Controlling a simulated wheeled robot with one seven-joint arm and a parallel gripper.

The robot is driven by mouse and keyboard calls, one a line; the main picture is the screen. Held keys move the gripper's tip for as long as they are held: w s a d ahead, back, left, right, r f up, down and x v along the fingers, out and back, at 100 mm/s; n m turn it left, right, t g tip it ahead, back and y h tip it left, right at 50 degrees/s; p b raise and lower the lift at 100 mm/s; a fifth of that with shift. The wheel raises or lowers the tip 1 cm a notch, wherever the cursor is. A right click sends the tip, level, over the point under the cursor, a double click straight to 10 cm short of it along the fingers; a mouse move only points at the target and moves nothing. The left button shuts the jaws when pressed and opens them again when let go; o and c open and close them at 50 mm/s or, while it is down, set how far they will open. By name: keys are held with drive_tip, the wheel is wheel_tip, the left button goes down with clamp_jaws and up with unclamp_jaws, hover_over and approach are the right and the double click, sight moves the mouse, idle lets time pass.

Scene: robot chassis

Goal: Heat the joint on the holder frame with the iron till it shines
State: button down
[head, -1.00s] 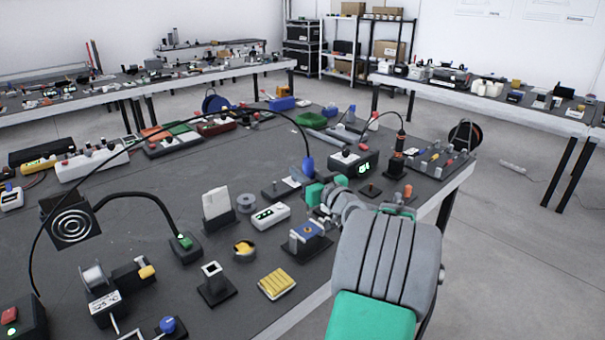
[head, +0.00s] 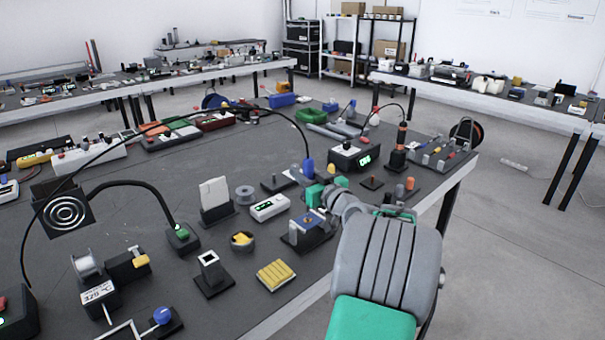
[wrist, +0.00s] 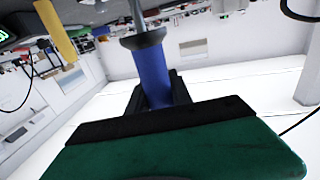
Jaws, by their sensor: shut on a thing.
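The iron has a blue handle that rises from my gripper (head: 312,192) in the head view, with a black cable arching left from its top. In the wrist view the blue iron handle (wrist: 152,76) stands between my gripper's black fingers, which are shut on it; a grey metal shaft extends past its dark collar. The holder frame (head: 318,241) is a black stand with a small blue board (head: 309,219) on top. My gripper is just above and behind the board in the head view. I cannot make out the iron's tip or whether it touches the joint.
A station with a green display (head: 351,157) stands right behind my gripper. A white meter (head: 269,207), a yellow sponge-like pad (head: 276,275) and a small black stand (head: 213,275) are near the holder frame. Open floor lies beyond the table's right edge.

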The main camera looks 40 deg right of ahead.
drive_tip(key=shift+f+b, duration=0.3)
drive_tip(key=shift+b, duration=0.05)
idle(1.5)
